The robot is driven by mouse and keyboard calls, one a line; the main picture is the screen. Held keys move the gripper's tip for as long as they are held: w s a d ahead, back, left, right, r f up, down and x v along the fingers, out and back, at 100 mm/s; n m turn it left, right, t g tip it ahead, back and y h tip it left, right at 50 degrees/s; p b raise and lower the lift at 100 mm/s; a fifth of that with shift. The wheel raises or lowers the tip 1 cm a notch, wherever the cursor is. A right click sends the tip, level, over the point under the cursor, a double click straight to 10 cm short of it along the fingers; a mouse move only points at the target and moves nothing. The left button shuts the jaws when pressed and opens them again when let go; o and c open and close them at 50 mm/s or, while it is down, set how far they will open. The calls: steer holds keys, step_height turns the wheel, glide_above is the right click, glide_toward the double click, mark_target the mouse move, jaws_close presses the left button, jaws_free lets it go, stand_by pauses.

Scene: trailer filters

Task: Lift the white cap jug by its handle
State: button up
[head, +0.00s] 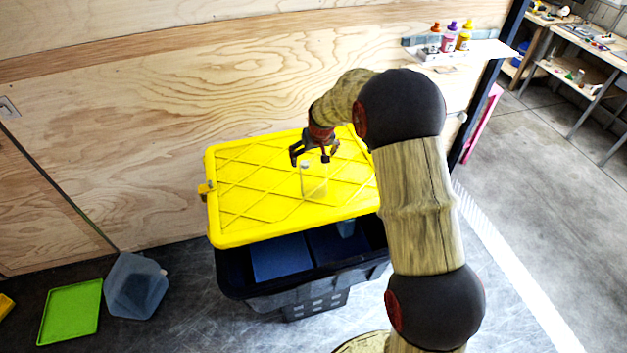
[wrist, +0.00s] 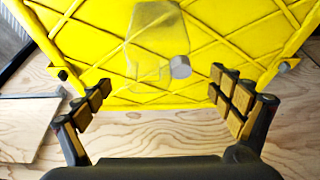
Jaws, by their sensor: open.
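The white cap jug (head: 316,184) is a clear, see-through container with a small white cap. It stands on the yellow lid (head: 240,225) of a dark crate. In the wrist view the jug (wrist: 155,35) lies ahead between my fingers, with its cap (wrist: 180,67) toward the right finger. My gripper (head: 314,157) is open and empty, just above and behind the jug, apart from it. In the wrist view both fingers of my gripper (wrist: 160,95) are spread wide. The jug's handle is hard to make out against the yellow.
The dark crate (head: 300,290) stands by a plywood wall (head: 120,150). Several bottles (head: 449,38) stand on a white shelf (head: 470,52) at the back. The lid around the jug is clear.

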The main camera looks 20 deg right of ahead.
mark_target(312, 162)
steer(key=x, duration=0.5)
steer(key=shift+w+d+f, duration=0.1)
steer(key=shift+d+f, duration=0.05)
steer(key=shift+f, duration=0.15)
steer(key=shift+c, duration=1.3)
steer(key=c, duration=1.4)
steer(key=shift+o, duration=0.2)
